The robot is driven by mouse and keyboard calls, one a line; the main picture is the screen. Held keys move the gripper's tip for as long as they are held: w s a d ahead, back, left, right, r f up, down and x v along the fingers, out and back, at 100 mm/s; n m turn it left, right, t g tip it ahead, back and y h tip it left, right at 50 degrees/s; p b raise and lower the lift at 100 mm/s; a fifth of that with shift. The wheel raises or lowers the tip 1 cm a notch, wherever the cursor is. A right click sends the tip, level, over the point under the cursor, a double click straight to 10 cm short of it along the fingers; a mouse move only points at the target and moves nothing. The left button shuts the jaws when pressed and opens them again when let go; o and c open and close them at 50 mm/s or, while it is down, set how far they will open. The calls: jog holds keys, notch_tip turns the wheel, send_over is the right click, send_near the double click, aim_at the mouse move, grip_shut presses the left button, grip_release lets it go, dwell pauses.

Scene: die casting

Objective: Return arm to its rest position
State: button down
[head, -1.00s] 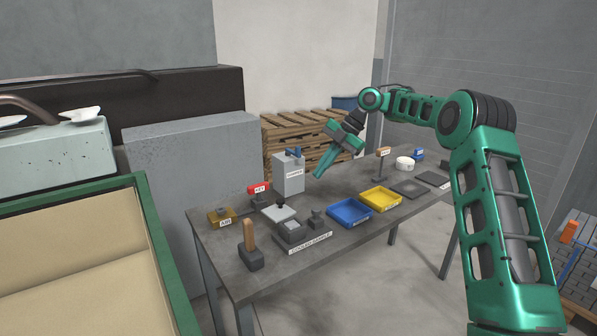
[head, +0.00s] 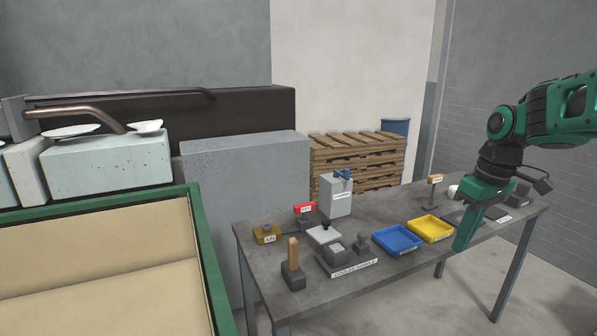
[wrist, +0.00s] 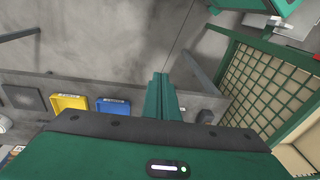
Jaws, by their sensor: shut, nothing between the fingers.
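My green arm comes in from the right edge of the head view and bends down at the wrist. My gripper (head: 462,244) points downward, in front of the right part of the table as the head view sees it. Its fingers are together with nothing between them. In the wrist view the closed fingers (wrist: 162,80) lie over bare floor, just beyond the table edge.
A green-framed sand bed (head: 207,250) stands left. Wooden pallets (head: 355,162) are behind.

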jog(key=s+d+f+m, duration=0.1)
jog(key=s+m, duration=0.3)
jog(key=s, duration=0.4)
jog(key=s+d+f+m, duration=0.2)
jog(key=s+f+m, duration=0.1)
jog(key=s, duration=0.6)
jog(key=s+d+f+m+h, duration=0.1)
jog(key=s+d+f+m, duration=0.1)
jog(key=s, duration=0.6)
jog(key=f+m, duration=0.1)
jog(key=m, duration=0.1)
jog(key=shift+s+d+f+m+g, duration=0.2)
jog(key=shift+s+f+m+g, duration=0.1)
jog(key=shift+g, duration=0.1)
jog(key=shift+w+f, duration=0.2)
jog(key=shift+w, duration=0.45)
